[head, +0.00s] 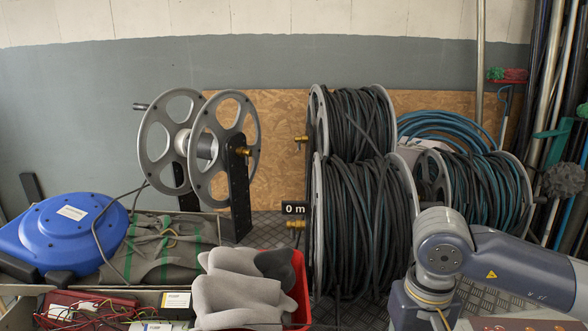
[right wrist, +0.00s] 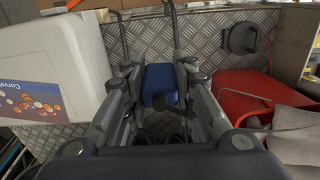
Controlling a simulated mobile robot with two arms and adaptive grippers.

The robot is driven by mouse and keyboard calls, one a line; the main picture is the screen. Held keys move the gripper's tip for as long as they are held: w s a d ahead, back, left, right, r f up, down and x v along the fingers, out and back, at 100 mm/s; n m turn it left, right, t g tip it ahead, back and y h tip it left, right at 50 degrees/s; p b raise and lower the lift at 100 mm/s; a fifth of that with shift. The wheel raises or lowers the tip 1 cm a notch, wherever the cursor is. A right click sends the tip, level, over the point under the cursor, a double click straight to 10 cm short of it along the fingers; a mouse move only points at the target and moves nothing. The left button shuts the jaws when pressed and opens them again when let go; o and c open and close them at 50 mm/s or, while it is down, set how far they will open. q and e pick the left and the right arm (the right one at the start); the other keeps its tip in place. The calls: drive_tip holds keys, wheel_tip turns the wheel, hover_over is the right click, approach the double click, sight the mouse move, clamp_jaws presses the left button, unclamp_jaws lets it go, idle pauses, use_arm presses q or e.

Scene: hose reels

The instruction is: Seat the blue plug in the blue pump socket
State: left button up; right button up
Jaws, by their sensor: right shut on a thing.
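My right gripper (right wrist: 160,88) shows in the right wrist view, its two fingers closed on the sides of a blue block, which I take to be the blue plug (right wrist: 160,82). Dark parts lie just in front of the block, between the fingers, and its far end is unclear. In the head view only my right arm shows at the lower right; its gripper is out of the picture. My left gripper is in neither view. I cannot make out the blue pump socket in either view.
Hose reels (head: 365,205) stand in the middle of the head view, with an empty grey reel (head: 165,150) left of them. A blue round case (head: 65,228) lies at the left. A white container (right wrist: 50,70) and red bin (right wrist: 248,92) flank the gripper over tread plate.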

drive_tip(key=shift+s+d+f, duration=0.1)
drive_tip(key=shift+d, duration=0.1)
drive_tip(key=s+a+f+m, duration=0.3)
drive_tip(key=f+m, duration=0.5)
drive_tip(key=m, duration=0.4)
drive_tip(key=s+a+f+m, duration=0.3)
drive_tip(key=a+f+m, duration=0.3)
drive_tip(key=m, duration=0.5)
drive_tip(key=s+a+f+m, duration=0.3)
drive_tip(key=a+f+m, duration=0.2)
drive_tip(key=f+m, duration=0.5)
drive_tip(key=m, duration=0.2)
drive_tip(key=shift+s+a+f+m, duration=0.15)
drive_tip(key=shift+s+a+m, duration=0.05)
drive_tip(key=shift+m, duration=0.1)
